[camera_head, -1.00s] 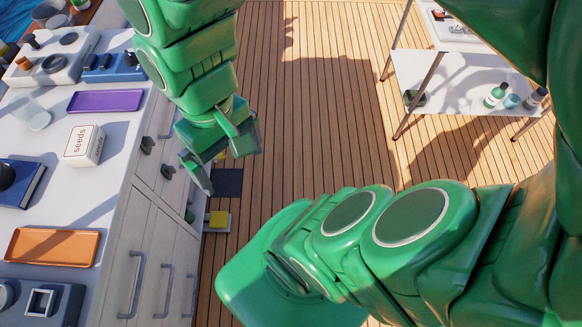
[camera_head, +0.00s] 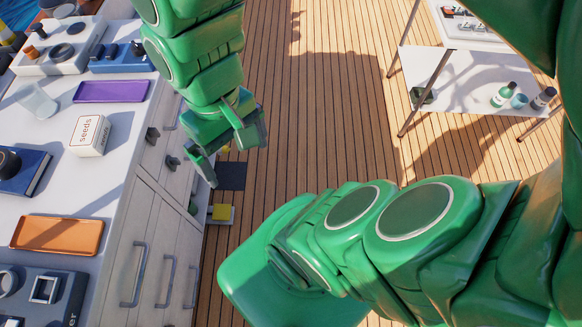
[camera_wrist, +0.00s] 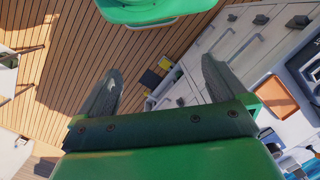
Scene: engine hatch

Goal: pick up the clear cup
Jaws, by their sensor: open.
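The clear cup (camera_head: 37,101) is on the white counter at the left in the head view, to the left of the purple tray. It is see-through and pale, and seems to lean or lie on its side. My gripper (camera_head: 236,157) hangs over the wooden deck, right of the counter's edge and well apart from the cup. In the wrist view my gripper (camera_wrist: 158,90) shows two dark fingers spread wide with nothing between them. I cannot make out the cup in the wrist view.
The counter (camera_head: 56,199) also holds a purple tray (camera_head: 111,92), a seeds box (camera_head: 89,135), a blue book (camera_head: 24,172) and an orange tray (camera_head: 57,235). Drawer handles (camera_head: 138,275) stick out from its front. A shelf stand (camera_head: 470,80) is at the right.

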